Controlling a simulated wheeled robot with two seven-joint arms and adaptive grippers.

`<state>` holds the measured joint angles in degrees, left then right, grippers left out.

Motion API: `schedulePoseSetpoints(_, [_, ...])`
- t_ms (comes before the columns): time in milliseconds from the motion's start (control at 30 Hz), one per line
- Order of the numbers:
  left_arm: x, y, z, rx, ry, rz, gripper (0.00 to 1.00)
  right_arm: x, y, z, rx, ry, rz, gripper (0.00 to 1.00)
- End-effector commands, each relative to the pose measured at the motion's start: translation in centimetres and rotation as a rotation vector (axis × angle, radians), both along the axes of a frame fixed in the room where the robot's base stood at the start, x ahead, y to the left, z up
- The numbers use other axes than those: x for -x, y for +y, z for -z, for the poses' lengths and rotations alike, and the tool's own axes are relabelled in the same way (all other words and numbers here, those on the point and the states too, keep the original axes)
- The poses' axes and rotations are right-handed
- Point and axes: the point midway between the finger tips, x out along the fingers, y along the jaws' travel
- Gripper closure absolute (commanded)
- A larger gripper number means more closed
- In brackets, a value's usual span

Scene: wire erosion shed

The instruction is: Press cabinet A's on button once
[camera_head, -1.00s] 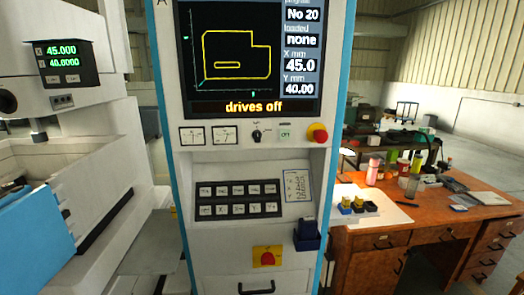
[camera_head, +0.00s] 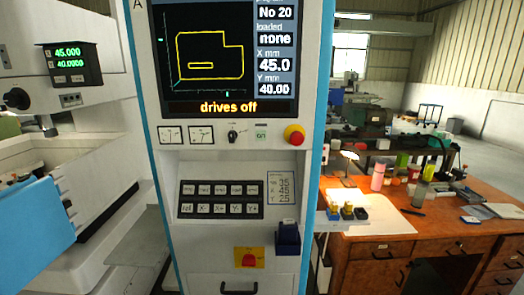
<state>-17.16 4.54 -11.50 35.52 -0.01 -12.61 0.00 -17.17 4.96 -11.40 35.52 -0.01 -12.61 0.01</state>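Cabinet A (camera_head: 165,225) stands upright in the middle of the head view, with the letter A at its top left. Its screen (camera_head: 231,58) shows a yellow outline and the words "drives off". The on button (camera_head: 261,134) is a small pale square with green lettering, below the screen. A black rotary switch (camera_head: 233,134) is to its left and a red mushroom button (camera_head: 294,135) on a yellow base is to its right. Neither of my grippers is in view.
A keypad (camera_head: 221,199) and a red handle on a yellow plate (camera_head: 249,258) are lower on the cabinet. A dark blue holder (camera_head: 288,238) sticks out at its lower right. A white machine (camera_head: 100,190) is at left, a wooden desk (camera_head: 385,225) at right.

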Motion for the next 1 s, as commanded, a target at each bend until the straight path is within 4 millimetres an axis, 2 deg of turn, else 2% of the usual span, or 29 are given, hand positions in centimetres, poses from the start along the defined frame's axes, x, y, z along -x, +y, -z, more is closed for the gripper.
schedulePoseSetpoints(167, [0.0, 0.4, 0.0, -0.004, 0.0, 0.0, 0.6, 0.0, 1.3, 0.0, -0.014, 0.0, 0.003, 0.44])
schedulePoseSetpoints(333, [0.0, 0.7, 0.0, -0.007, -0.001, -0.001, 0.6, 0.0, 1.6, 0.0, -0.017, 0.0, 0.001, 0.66])
schedulePoseSetpoints(600, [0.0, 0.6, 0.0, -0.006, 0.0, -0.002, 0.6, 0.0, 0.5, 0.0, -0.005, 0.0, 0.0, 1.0])
schedulePoseSetpoints(1000, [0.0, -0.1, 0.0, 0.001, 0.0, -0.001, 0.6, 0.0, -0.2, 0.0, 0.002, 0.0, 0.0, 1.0])
